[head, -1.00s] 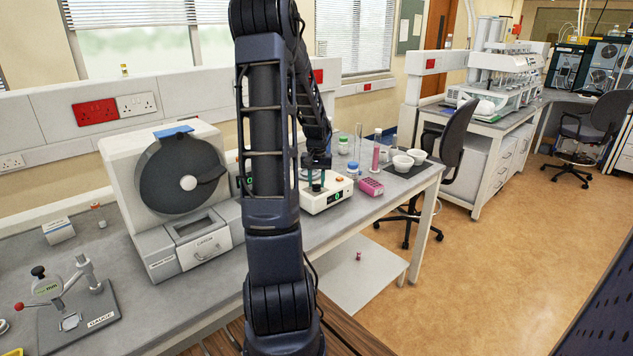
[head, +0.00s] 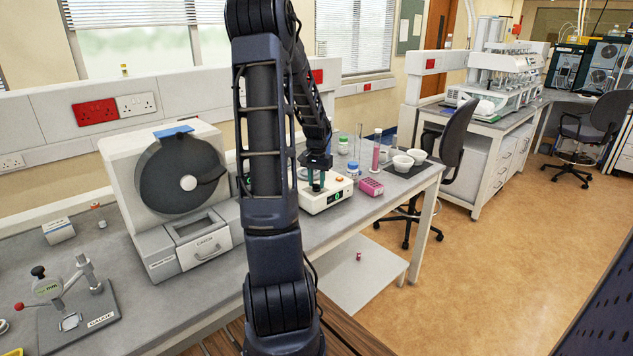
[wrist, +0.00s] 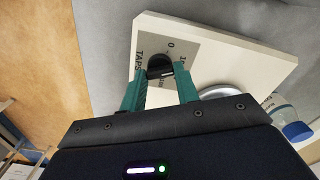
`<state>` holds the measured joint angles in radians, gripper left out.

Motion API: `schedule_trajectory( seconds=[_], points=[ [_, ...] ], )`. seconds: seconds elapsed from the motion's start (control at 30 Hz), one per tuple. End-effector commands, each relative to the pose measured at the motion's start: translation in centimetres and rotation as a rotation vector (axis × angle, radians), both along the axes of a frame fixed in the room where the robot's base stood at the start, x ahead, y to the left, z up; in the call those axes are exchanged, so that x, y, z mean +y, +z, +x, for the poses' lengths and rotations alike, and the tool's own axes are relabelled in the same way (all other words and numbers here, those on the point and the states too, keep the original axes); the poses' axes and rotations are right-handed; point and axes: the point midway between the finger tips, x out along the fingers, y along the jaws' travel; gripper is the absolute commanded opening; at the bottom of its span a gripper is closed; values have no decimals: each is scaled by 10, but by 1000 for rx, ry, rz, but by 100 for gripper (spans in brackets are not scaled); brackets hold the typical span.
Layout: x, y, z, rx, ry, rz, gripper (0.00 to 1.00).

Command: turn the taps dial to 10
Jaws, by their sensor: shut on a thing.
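The taps dial (wrist: 157,63) is a small black knob on a grey label panel (wrist: 190,47) printed "TAPS", with a "0" and a partly hidden second number beside it. The panel is on a white box-shaped machine (head: 338,196), which stands on the bench in the head view. My gripper (wrist: 163,74) has teal fingers, one on each side of the knob, shut on it. In the head view my gripper (head: 317,182) points down onto the machine's top. A short pale mark shows on the knob, but I cannot read its setting.
A pink rack (head: 370,187) sits right of the machine. A large grey-white machine (head: 185,195) stands left on the bench (head: 215,280).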

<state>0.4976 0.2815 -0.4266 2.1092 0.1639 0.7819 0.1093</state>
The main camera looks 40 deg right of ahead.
Motion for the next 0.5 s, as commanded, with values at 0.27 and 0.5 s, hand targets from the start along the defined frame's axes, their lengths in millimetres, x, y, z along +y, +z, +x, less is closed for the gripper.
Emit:
schedule_trajectory(
  seconds=[0.27, 0.5],
  points=[
    [0, 0, 0, 0, 1, -1, 53],
    [0, 2, 0, 0, 1, -1, 53]
  ],
)
